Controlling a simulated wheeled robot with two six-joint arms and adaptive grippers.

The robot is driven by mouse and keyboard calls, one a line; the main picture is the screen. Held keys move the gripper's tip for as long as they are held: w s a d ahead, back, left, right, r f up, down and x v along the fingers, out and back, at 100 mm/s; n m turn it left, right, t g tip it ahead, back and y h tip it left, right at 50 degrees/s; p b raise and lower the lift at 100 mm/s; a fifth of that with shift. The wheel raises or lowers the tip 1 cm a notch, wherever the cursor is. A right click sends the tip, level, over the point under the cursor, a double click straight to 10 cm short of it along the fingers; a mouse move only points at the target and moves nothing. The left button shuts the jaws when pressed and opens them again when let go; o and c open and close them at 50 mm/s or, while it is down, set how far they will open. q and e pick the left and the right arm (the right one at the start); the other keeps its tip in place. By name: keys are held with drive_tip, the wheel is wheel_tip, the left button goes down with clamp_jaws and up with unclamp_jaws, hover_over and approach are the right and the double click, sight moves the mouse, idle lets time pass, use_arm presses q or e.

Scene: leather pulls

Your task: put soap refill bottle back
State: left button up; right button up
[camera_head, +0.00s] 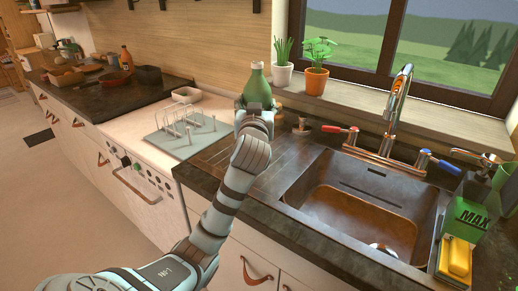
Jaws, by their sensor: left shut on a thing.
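The soap refill bottle (257,87) is green with a pale cap and stands upright at the back of the counter, left of the sink. My left arm reaches up to it from the lower left. My left gripper (254,112) is shut on the bottle's lower part and hides it. I cannot tell whether the bottle's base touches the counter. My right gripper is out of view.
The dark sink (359,208) has a tap (398,95) behind it. A green box (466,222) and a yellow sponge (456,258) are at its right. Potted plants (315,80) stand on the sill. A dish rack (186,135) is left of my gripper.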

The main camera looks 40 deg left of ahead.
use_arm(q)
drive_tip(key=f+b, duration=0.1)
drive_tip(key=f, duration=0.4)
drive_tip(key=f+b, duration=0.1)
drive_tip(key=f, duration=0.4)
drive_tip(key=shift+w+f, duration=0.2)
drive_tip(key=shift+f, duration=0.1)
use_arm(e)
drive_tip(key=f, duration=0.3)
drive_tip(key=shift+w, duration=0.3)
use_arm(q)
drive_tip(key=o, duration=1.8)
drive_tip(key=shift+c, duration=0.2)
drive_tip(key=shift+r, duration=0.1)
drive_tip(key=p+v, duration=0.1)
drive_tip(key=v, duration=1.1)
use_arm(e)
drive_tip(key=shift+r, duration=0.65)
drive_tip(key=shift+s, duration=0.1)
